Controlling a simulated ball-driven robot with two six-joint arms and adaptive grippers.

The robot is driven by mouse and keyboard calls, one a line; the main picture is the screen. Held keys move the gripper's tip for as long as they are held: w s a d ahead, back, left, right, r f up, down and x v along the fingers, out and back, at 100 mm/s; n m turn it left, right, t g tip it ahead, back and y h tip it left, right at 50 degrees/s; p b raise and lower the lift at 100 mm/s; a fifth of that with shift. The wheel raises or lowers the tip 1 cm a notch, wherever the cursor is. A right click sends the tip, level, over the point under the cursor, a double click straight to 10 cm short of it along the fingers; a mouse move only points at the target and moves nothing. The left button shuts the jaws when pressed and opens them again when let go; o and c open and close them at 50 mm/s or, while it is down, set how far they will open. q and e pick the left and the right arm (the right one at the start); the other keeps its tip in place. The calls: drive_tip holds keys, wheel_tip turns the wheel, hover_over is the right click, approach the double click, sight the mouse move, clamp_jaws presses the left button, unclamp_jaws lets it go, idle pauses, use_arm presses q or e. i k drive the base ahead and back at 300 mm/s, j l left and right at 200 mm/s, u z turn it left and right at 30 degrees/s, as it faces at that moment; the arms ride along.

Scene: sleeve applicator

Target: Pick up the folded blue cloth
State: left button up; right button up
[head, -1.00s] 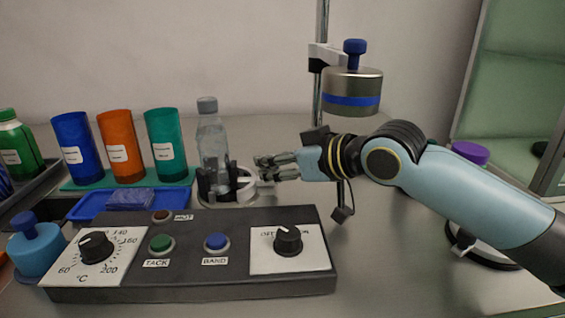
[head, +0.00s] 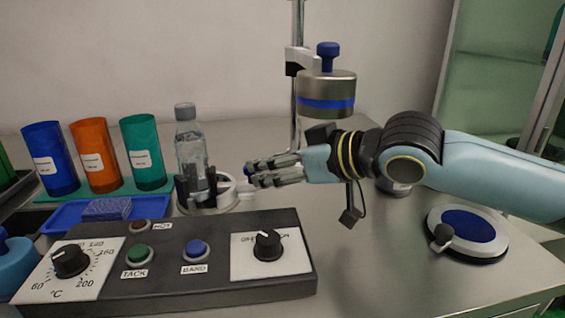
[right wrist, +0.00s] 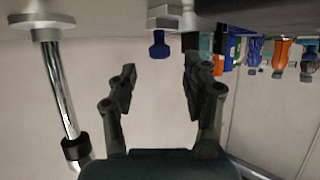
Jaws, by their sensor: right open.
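The folded blue cloth (head: 108,209) lies in a shallow blue tray (head: 62,217) at the left, behind the dark control box. My right gripper (head: 250,175) is open and empty, in the air beside the bottle and its round stand, well to the right of the cloth. The right wrist view shows its two dark fingers (right wrist: 158,88) spread apart with nothing between them. My left gripper does not show in any view.
A control box (head: 190,285) with knobs and buttons stands in front. A clear bottle (head: 190,150) in a round stand (head: 228,195) is between gripper and tray. Blue, orange (head: 93,150) and teal sleeves stand behind the tray. A metal press head (head: 326,90) hangs above my arm.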

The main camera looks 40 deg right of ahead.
sight(108, 210)
drive_tip(key=k, duration=1.5)
